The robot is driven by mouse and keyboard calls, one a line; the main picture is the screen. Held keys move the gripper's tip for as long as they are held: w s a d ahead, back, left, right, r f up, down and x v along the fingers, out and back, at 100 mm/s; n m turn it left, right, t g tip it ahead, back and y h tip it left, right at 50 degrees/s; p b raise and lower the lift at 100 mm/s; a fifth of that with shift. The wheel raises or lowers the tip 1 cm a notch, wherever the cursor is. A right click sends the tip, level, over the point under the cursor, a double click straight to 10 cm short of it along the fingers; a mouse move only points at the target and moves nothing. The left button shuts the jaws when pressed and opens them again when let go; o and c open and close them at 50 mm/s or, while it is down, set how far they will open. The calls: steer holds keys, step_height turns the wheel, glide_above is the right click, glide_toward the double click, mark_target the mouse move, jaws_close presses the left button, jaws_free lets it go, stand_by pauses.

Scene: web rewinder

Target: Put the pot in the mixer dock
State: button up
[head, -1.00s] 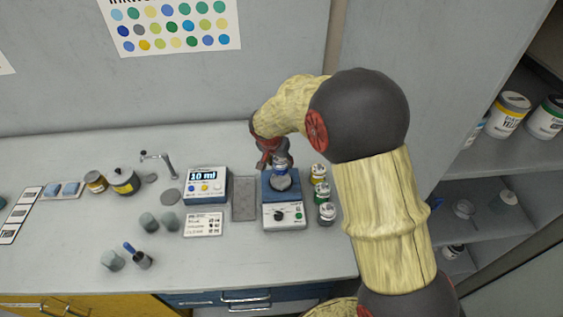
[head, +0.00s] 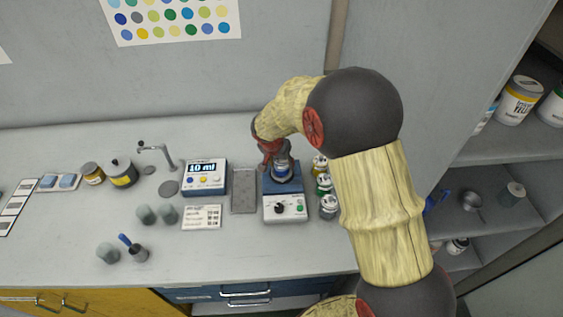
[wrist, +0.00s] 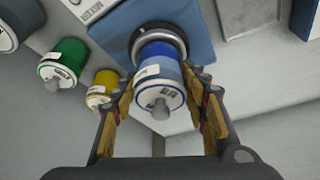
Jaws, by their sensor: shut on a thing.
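The pot (wrist: 158,77), blue with a white lid and a small spout, is between the fingers of my gripper (wrist: 160,86), which is shut on it. In the head view the pot (head: 282,166) stands roughly upright at the mixer. The mixer (head: 286,208) has a blue top and a white front with a black knob. Its dock, a dark round ring (wrist: 160,32), shows around the pot's far end in the wrist view. The pot's base is hidden, so I cannot tell whether it is fully seated.
Green (wrist: 62,64) and yellow (wrist: 103,88) pots stand close beside the mixer on its right in the head view. A grey tray (head: 243,190) and the blue-and-white 10 ml dispenser (head: 205,178) are to its left.

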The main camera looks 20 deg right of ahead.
steer(key=shift+f+b, duration=0.4)
steer(key=shift+b, duration=0.15)
steer(key=o, duration=1.3)
steer(key=o, duration=0.4)
steer(key=o, duration=0.3)
steer(key=shift+r, duration=0.1)
steer(key=shift+r+p, duration=2.7)
steer(key=shift+r, duration=2.75)
